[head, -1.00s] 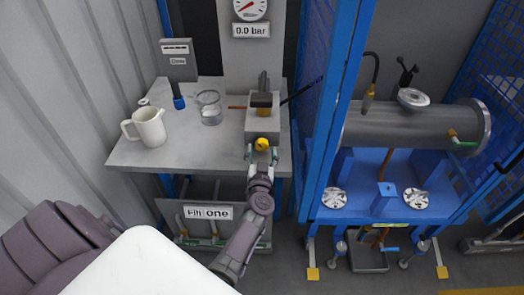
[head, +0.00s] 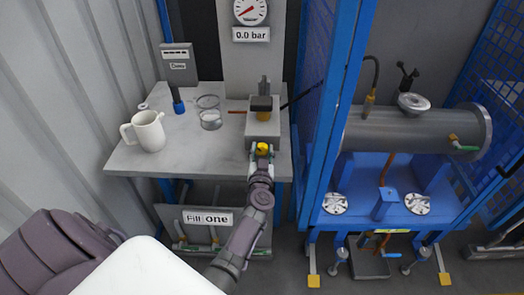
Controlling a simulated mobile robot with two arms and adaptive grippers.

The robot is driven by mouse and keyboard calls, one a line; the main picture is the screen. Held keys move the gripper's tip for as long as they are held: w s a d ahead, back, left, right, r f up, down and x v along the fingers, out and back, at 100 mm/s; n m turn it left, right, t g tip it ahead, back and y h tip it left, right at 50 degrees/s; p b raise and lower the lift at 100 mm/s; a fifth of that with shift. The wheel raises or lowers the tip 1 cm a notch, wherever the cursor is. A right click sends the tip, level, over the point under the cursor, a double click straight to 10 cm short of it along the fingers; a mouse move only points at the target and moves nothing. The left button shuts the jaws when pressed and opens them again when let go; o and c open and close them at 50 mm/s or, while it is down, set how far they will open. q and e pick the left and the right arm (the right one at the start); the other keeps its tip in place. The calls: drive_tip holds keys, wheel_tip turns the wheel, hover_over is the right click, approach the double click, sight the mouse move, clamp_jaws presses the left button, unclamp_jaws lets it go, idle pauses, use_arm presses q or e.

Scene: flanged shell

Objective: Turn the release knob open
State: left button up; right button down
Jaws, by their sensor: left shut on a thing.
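The release knob (head: 262,147) is a small yellow knob on the front of a grey pump block (head: 262,128), at the front right of the grey table. My left gripper (head: 261,154) is at the knob, with its fingers on either side, and is shut on it. The fingers hide part of the knob. A gauge (head: 250,11) above reads near zero, over a "0.0 bar" sign (head: 251,34). My right gripper is not in view.
A white jug (head: 148,131) and a clear glass beaker (head: 210,119) stand on the table (head: 200,158) to the left. A dark lever (head: 301,92) slants right from the block. A blue mesh frame (head: 325,120) stands close to the right.

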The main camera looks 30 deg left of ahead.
use_arm(q)
drive_tip(key=shift+n, duration=0.3)
drive_tip(key=shift+n+p, duration=0.35)
drive_tip(key=shift+n, duration=0.65)
drive_tip(key=n, duration=0.2)
drive_tip(key=shift+n, duration=0.3)
drive_tip(key=n, duration=0.5)
drive_tip(key=shift+s+a+f+n, duration=0.1)
drive_tip(key=shift+a+f+n, duration=0.05)
drive_tip(key=shift+n, duration=0.15)
drive_tip(key=o, duration=1.1)
drive_tip(key=shift+o, duration=0.2)
